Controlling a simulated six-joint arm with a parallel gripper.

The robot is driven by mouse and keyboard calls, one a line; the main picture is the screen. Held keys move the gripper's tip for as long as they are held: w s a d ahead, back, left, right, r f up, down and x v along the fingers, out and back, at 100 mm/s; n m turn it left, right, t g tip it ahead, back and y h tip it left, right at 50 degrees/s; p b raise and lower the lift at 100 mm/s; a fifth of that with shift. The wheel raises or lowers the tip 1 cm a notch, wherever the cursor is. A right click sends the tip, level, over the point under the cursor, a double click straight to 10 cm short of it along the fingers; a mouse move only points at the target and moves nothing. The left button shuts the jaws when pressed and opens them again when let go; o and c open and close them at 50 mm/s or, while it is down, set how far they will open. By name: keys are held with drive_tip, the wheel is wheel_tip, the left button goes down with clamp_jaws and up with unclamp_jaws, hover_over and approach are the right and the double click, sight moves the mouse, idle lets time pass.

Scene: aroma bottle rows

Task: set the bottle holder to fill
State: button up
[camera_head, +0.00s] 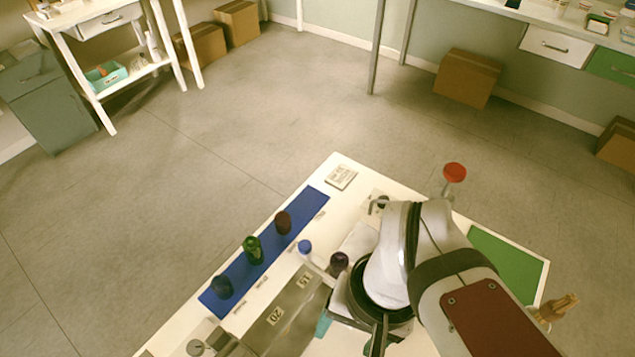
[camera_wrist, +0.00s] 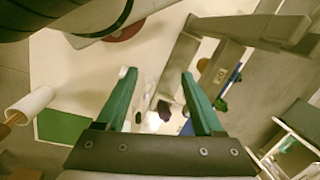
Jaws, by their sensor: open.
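I cannot tell which part is the bottle holder. A dark purple bottle (camera_head: 339,263) stands right of the block, close to my arm; it lies beyond my fingers in the wrist view (camera_wrist: 164,111). A blue cap (camera_head: 305,246) is left of it. My gripper (camera_wrist: 157,76) has green fingers spread apart with nothing gripped. In the head view my arm mostly hides the gripper.
A blue strip (camera_head: 239,270) carries a dark blue bottle (camera_head: 222,287), a green bottle (camera_head: 253,250) and a dark brown bottle (camera_head: 283,222). A red disc-shaped knob (camera_head: 454,172) rises at the back edge. A green mat (camera_head: 512,264) lies right. A printed card (camera_head: 341,177) lies at the far corner.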

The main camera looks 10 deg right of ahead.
drive_tip(key=n+h, duration=0.2)
drive_tip(key=n, duration=0.4)
hover_over(305, 245)
wheel_tip(305, 245, down, 4)
wheel_tip(305, 245, down, 14)
drive_tip(key=shift+f, duration=0.2)
clamp_jaws()
drive_tip(key=shift+r, duration=0.1)
